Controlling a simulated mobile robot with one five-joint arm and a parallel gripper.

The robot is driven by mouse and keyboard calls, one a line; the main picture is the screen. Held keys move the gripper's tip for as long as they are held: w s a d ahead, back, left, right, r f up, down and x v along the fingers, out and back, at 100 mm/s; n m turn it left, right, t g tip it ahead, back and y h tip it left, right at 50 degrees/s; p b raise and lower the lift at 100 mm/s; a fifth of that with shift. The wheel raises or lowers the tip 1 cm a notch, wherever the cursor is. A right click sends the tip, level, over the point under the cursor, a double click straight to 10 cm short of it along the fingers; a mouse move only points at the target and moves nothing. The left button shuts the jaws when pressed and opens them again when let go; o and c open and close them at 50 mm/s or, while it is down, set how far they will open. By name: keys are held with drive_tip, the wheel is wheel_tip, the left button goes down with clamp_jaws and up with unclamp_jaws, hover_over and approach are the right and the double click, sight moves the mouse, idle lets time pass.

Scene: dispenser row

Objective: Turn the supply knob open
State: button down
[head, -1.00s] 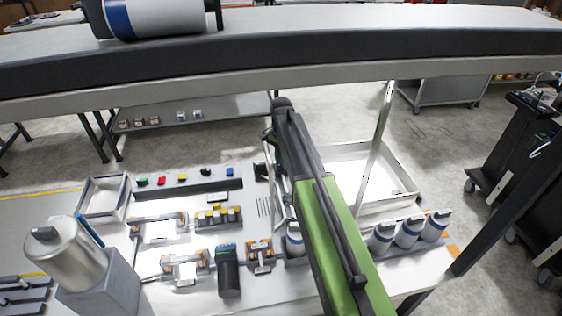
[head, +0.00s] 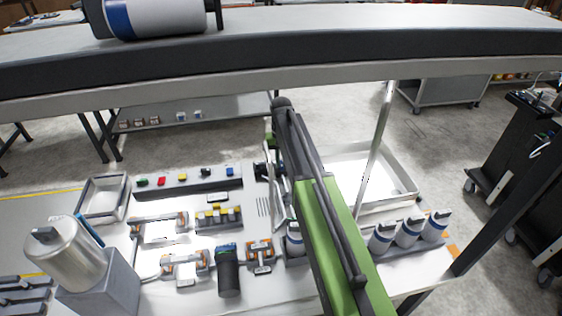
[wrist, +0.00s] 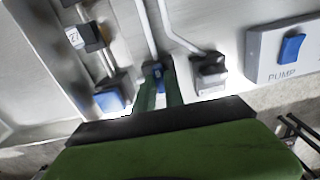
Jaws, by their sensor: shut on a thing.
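In the head view my green and dark arm hides the fingertips and the knob.
A dark valve-like fitting (wrist: 210,70) on a second pipe is close right of the fingers. A panel marked PUMP (wrist: 256,50) with a blue switch (wrist: 291,48) is farther right. A blue-faced block (wrist: 109,99) is close left. Several bottles (head: 408,231) stand right of my arm.

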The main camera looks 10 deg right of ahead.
sight(281, 163)
drive_tip(key=shift+n, duration=0.3)
idle(0.4)
drive_tip(key=c, duration=1.4)
unclamp_jaws()
drive_tip(key=shift+c, duration=0.2)
wheel_tip(281, 163, up, 17)
drive_tip(key=p, duration=1.7)
drive_tip(key=shift+r, duration=0.2)
